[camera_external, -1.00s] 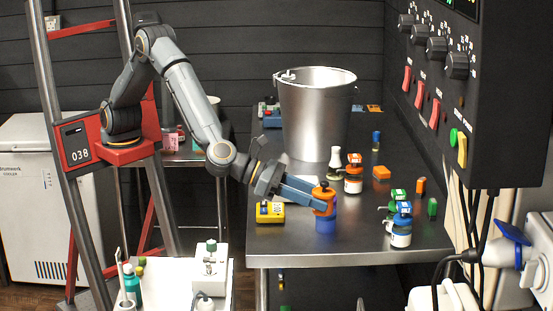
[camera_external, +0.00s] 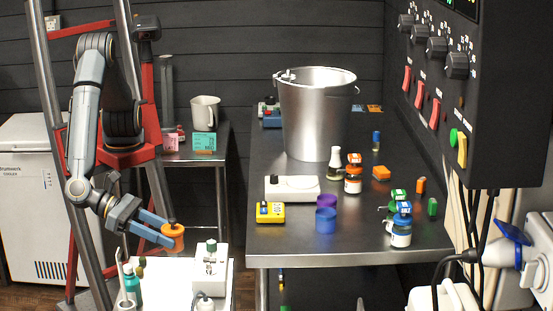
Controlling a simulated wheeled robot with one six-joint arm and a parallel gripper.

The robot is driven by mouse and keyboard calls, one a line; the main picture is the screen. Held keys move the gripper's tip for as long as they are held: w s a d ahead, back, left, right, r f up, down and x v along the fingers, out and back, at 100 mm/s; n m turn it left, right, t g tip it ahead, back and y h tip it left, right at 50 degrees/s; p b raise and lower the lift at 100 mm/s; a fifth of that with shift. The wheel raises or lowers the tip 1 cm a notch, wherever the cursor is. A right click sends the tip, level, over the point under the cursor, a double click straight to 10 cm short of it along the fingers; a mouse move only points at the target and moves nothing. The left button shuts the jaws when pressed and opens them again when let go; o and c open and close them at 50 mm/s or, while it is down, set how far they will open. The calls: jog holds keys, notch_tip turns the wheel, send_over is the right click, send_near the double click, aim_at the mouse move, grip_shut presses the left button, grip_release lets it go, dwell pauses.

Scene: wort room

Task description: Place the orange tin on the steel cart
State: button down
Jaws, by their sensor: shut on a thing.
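The orange tin (camera_external: 173,239) is small and round with a dark knob on top. My gripper (camera_external: 168,234) is shut on it, its blue fingers on the tin's sides. The tin is held upright in the air at lower left, over or near the back edge of a low white-topped surface (camera_external: 222,292); the exact gap below it is hard to tell. A small steel-framed stand (camera_external: 211,157) with a grey top stands behind, against the wall. I cannot tell for certain which of these two is the steel cart.
The white surface bears a white device (camera_external: 210,267), a teal bottle (camera_external: 133,284) and a cup with tools. The stand holds a jug (camera_external: 205,113) and boxes. The large steel table (camera_external: 350,240) bears a bucket (camera_external: 317,115), a blue tin (camera_external: 326,221), a purple tin and bottles.

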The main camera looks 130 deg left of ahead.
jog(key=s+d, duration=0.2)
jog(key=s, duration=0.2)
send_over(155, 280)
notch_tip(155, 280, down, 6)
jog(key=shift+r, duration=0.15)
jog(key=shift+f+p, duration=0.5)
jog(key=shift+f, duration=1.9)
jog(key=shift+f, duration=0.2)
jog(key=c, duration=1.1)
grip_release()
